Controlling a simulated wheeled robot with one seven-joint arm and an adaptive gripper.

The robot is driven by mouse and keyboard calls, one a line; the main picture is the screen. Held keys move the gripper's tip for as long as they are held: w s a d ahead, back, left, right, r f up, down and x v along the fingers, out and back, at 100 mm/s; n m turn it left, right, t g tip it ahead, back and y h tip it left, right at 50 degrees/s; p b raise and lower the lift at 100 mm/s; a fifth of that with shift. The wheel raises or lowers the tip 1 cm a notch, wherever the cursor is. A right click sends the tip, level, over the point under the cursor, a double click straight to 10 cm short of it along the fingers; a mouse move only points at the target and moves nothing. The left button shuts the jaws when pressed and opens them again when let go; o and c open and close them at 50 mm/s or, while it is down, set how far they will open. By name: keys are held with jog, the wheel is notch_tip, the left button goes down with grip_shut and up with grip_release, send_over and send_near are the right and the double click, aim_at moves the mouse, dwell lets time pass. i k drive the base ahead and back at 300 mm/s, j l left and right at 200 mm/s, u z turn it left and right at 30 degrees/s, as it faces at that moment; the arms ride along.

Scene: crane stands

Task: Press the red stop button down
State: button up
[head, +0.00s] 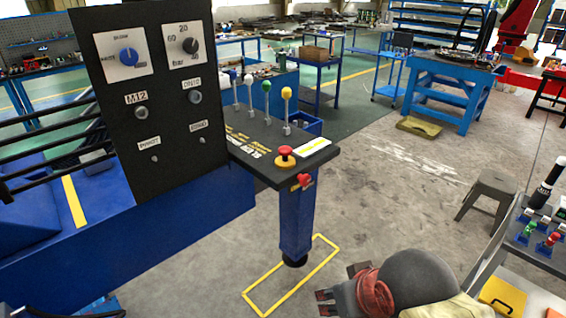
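The red stop button (286,152) is a round red mushroom head on a yellow base. It sits at the near right corner of the black control panel (262,155), on a blue post. My gripper (341,285) is in the lower middle of the head view, below and to the right of the button and well apart from it. Its two dark fingers are spread, with nothing seen between them. The grey arm end behind it has a red band.
A red knob (303,181) is on the panel's front edge, just below the button. Several levers (266,98) stand behind it. An upright black panel (150,90) with dials rises at left. A grey stool (488,195) and a cart (535,245) stand at right. The floor between is clear.

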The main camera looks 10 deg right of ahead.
aim_at(285, 151)
jog(key=i+l, duration=1.25)
jog(key=i+l+u, duration=0.35)
jog(key=l, duration=0.25)
jog(key=i+l+u, duration=0.15)
jog(key=i+l, duration=0.15)
jog(key=i+l+u, duration=0.15)
jog(key=l, duration=0.2)
jog(key=i+l+u, duration=0.2)
jog(key=l, duration=0.2)
jog(key=u, duration=1.5)
